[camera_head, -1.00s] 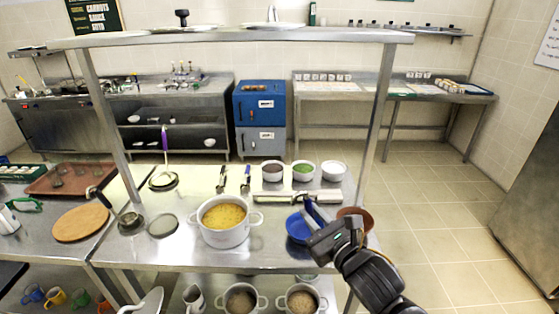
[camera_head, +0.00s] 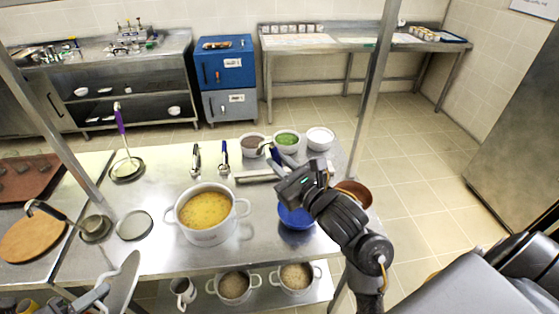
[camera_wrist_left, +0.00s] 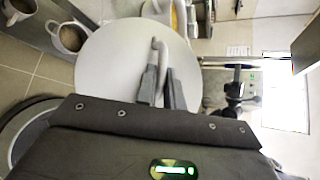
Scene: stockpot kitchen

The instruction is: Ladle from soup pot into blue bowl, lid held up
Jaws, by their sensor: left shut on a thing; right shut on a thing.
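The soup pot (camera_head: 206,212) stands uncovered on the steel counter, full of yellow soup. The blue bowl (camera_head: 297,218) is right of it, partly behind my right arm. My left gripper (camera_head: 98,296) is shut on the grey lid (camera_head: 124,284), held tilted on edge by the counter's front left. The left wrist view shows the lid's face (camera_wrist_left: 115,60) and its handle (camera_wrist_left: 158,60) between the fingers. My right gripper (camera_head: 287,178) is shut on a blue-handled utensil (camera_head: 275,156) with a hooked end, apparently the ladle, above the counter behind the bowl. Its cup is hidden.
Small bowls (camera_head: 287,141) stand behind my right gripper. A brown bowl (camera_head: 354,193) is right of the blue one. A dark-handled ladle (camera_head: 95,228), a round board (camera_head: 30,238) and a purple-handled strainer (camera_head: 124,160) lie left. Shelf posts (camera_head: 374,90) rise from the counter.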

